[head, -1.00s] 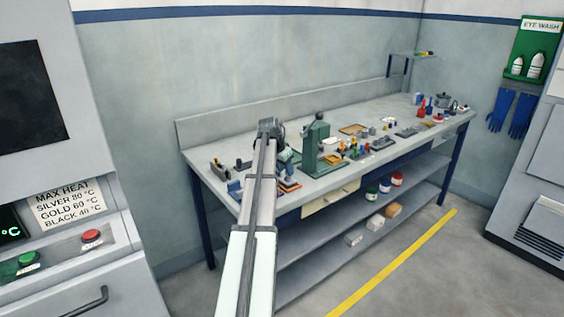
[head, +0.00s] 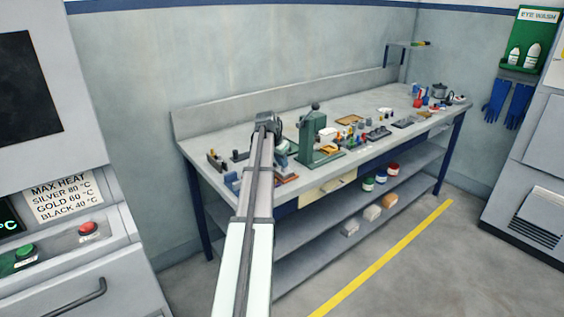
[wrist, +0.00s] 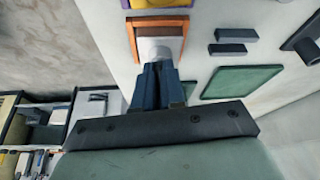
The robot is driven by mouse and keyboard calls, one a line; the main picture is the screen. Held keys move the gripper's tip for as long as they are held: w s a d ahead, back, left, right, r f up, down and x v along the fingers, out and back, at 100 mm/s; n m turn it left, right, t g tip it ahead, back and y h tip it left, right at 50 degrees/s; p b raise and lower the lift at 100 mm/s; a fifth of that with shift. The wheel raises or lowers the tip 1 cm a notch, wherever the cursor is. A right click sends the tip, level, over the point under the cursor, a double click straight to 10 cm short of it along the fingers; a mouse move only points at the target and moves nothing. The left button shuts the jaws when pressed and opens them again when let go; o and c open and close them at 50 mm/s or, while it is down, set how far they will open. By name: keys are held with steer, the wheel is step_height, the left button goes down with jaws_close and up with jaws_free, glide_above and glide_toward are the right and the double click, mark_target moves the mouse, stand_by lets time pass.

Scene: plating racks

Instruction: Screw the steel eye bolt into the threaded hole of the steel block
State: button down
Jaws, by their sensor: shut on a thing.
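My gripper shows in the wrist view (wrist: 158,84), with its dark blue fingers close together. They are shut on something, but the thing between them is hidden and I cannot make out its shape. A pale grey piece (wrist: 158,47) shows just beyond the fingertips, in front of an orange-brown frame or tray (wrist: 131,42). I cannot tell if this piece is the steel block or if the fingers touch it. In the head view my arm reaches over the left part of the bench and hides the fingers. I cannot pick out the eye bolt or the threaded hole.
A green press (head: 313,140) stands on the grey bench (head: 215,122) just right of my arm. The wrist view shows a green plate (wrist: 241,81), two dark grey bars (wrist: 236,33) (wrist: 228,48) and a dark cylinder (wrist: 302,44). Several small items crowd the bench further right.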

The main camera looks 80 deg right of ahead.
steer(key=c, duration=1.1)
jaws_free()
steer(key=shift+c, duration=0.2)
steer(key=shift+c, duration=1.4)
steer(key=shift+r, duration=0.15)
step_height(320, 180, up, 5)
steer(key=shift+f, duration=0.1)
